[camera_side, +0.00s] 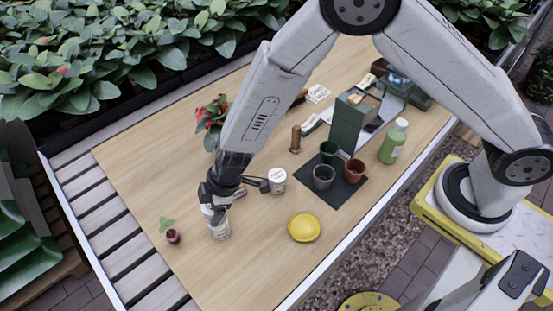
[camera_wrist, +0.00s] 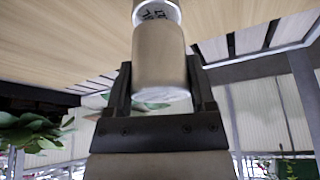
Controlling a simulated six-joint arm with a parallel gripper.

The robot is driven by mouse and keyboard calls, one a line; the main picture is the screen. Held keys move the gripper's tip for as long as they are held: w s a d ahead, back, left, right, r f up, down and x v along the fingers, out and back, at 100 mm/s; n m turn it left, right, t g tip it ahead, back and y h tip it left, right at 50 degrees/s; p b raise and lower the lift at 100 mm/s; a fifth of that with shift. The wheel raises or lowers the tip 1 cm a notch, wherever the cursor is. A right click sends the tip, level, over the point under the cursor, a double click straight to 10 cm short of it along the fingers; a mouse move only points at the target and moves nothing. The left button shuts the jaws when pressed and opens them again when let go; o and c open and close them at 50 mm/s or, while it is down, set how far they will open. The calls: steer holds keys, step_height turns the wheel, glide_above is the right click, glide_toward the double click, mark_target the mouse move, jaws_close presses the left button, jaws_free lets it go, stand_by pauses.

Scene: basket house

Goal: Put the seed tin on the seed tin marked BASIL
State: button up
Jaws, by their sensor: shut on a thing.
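My gripper (camera_side: 212,197) is shut on a seed tin, low over the near left part of the table. In the wrist view the held tin (camera_wrist: 160,58) is a plain greyish cylinder between the two fingers (camera_wrist: 160,85). A second, white tin (camera_side: 220,230) stands right below the held one. It also shows past the held tin's far end in the wrist view (camera_wrist: 156,12), with dark lettering too small to read. Whether the two tins touch, I cannot tell. Another white labelled tin (camera_side: 277,181) stands right of my gripper.
A yellow bowl (camera_side: 304,227) lies to the right. A small potted seedling (camera_side: 171,231) stands to the left. Dark, green and terracotta pots (camera_side: 355,170) stand on a dark mat, near a green bottle (camera_side: 393,142). A red-flowered plant (camera_side: 211,121) is behind my arm.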

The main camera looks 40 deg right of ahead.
steer(key=shift+f, duration=0.8)
steer(key=shift+f, duration=0.1)
steer(key=o, duration=1.2)
steer(key=v, duration=1.2)
steer(key=shift+d, duration=0.1)
